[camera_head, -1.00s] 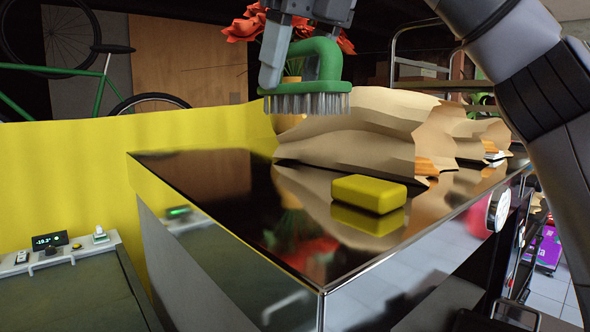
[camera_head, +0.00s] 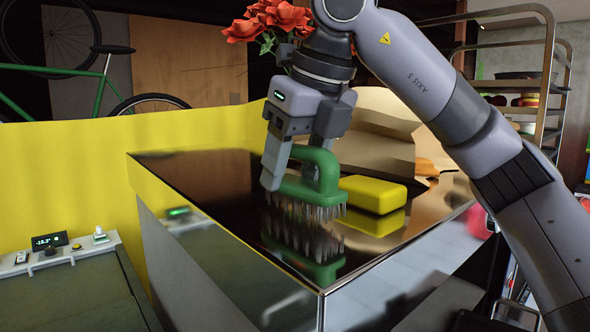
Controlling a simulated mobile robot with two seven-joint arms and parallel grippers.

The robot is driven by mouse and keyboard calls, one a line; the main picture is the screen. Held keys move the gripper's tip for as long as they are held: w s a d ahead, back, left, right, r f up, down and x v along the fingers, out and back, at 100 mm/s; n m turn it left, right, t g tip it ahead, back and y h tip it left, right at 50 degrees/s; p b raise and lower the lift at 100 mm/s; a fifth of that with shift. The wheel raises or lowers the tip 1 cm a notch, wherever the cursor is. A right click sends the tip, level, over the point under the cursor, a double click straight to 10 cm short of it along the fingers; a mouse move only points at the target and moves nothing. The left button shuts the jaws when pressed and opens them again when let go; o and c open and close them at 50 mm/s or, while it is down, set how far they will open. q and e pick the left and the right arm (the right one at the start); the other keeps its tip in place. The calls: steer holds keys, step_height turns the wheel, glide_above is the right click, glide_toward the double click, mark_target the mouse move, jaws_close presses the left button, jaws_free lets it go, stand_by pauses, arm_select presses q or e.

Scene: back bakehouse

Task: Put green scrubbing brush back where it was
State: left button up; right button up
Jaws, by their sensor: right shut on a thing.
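The green scrubbing brush (camera_head: 322,178) has an arched handle and grey bristles that point down. My right gripper (camera_head: 298,170) is shut on its handle, with the fingers pointing down. The brush is upright, low over the shiny dark top of the metal counter (camera_head: 215,195), and its reflection shows below it. I cannot tell for sure whether the bristle tips touch the top. The yellow block (camera_head: 374,195), like a sponge, lies on the counter just right of the brush. My left gripper is not in view.
Brown paper bags (camera_head: 385,140) lie behind the yellow block, partly hidden by my right arm. Red flowers (camera_head: 268,22) stand behind. A yellow wall (camera_head: 70,180) borders the counter's back left. The counter's left and front parts are clear. A rack (camera_head: 548,75) stands at the right.

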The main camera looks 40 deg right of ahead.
steer(key=shift+f, duration=0.4)
steer(key=o, duration=1)
steer(key=shift+f, duration=0.1)
steer(key=shift+v, duration=6.1)
